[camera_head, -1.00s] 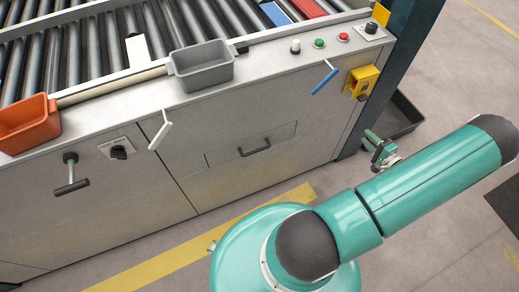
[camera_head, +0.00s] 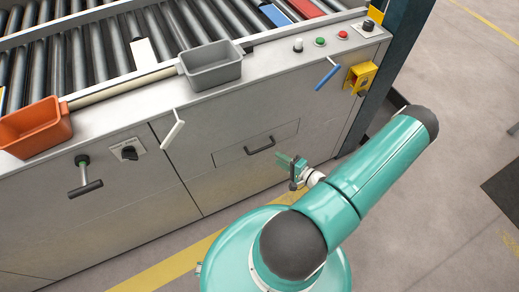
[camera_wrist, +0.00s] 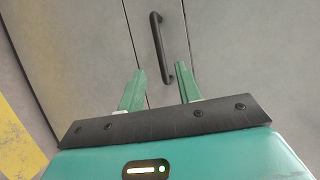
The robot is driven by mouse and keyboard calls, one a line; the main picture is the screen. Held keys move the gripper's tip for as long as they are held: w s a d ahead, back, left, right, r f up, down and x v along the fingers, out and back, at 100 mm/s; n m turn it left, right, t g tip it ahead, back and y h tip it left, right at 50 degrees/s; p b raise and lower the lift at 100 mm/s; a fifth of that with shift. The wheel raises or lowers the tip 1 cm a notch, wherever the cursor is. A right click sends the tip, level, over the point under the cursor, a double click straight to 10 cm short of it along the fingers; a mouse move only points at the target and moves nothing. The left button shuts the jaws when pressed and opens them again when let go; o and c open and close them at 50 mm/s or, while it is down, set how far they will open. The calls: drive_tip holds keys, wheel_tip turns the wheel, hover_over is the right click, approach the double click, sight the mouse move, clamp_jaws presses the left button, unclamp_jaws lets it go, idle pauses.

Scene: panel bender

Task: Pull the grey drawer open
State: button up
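The grey drawer (camera_head: 228,155) is set flush in the front panel of the machine and looks closed. Its dark bar handle (camera_head: 260,146) is on the drawer face. In the wrist view the handle (camera_wrist: 158,46) stands ahead of my gripper, its near end just beyond and between the fingertips. My gripper (camera_wrist: 161,74) has its two green fingers apart with nothing between them. In the head view my gripper (camera_head: 287,163) is just right of and below the handle, close to the panel. Whether a fingertip touches the handle cannot be told.
Above the drawer are a grey bin (camera_head: 212,78), a blue lever (camera_head: 328,78) and a white lever (camera_head: 174,128). A yellow switch box (camera_head: 360,78) is to the right, an orange bin (camera_head: 36,127) to the left. The floor before the panel is open, with a yellow stripe (camera_head: 165,270).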

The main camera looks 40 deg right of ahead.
sight(262, 149)
drive_tip(key=w, duration=0.3)
drive_tip(key=w+f, duration=0.1)
drive_tip(key=w, duration=0.2)
drive_tip(key=w+a+f, duration=0.1)
drive_tip(key=w, duration=0.3)
drive_tip(key=shift+c, duration=0.2)
clamp_jaws()
